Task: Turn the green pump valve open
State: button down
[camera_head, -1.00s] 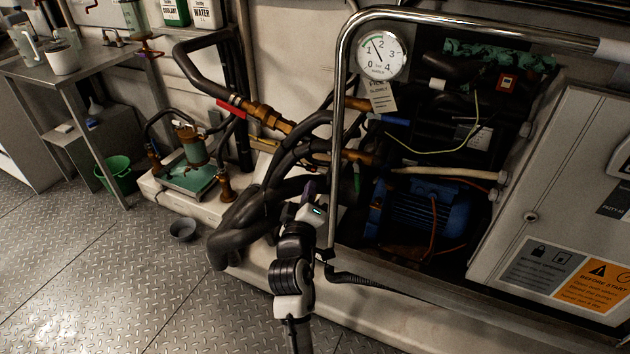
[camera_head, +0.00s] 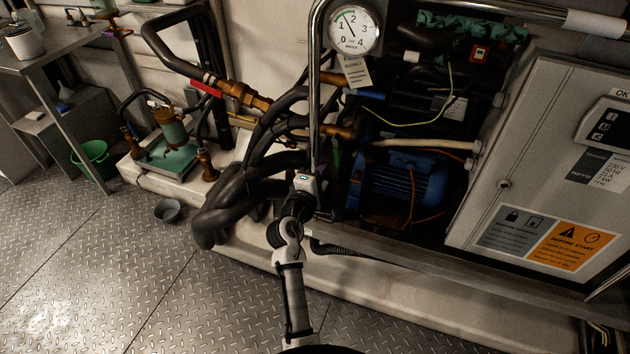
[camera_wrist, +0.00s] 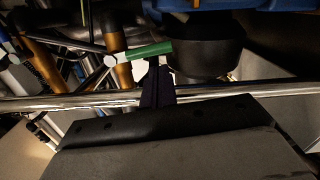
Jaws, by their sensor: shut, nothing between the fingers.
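The green valve handle (camera_wrist: 148,50) is a straight green lever in the wrist view. It runs from a pale round hub on a copper-coloured pipe towards a dark cylinder. My gripper (camera_wrist: 154,64) is shut and empty in the wrist view. Its dark fingertips are at the lower edge of the green lever, near its middle. I cannot tell if they touch it. In the head view my fingers are hidden behind my wrist.
A chrome rail (camera_head: 316,110) stands upright beside my wrist and crosses the wrist view. Thick black hoses (camera_head: 230,205) lie to the left. A blue motor (camera_head: 400,185) sits to the right, and a grey control cabinet (camera_head: 520,150) beyond it. A red lever (camera_head: 207,88) and a blue lever (camera_head: 367,94) are on other pipes.

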jog(key=shift+x, duration=0.95)
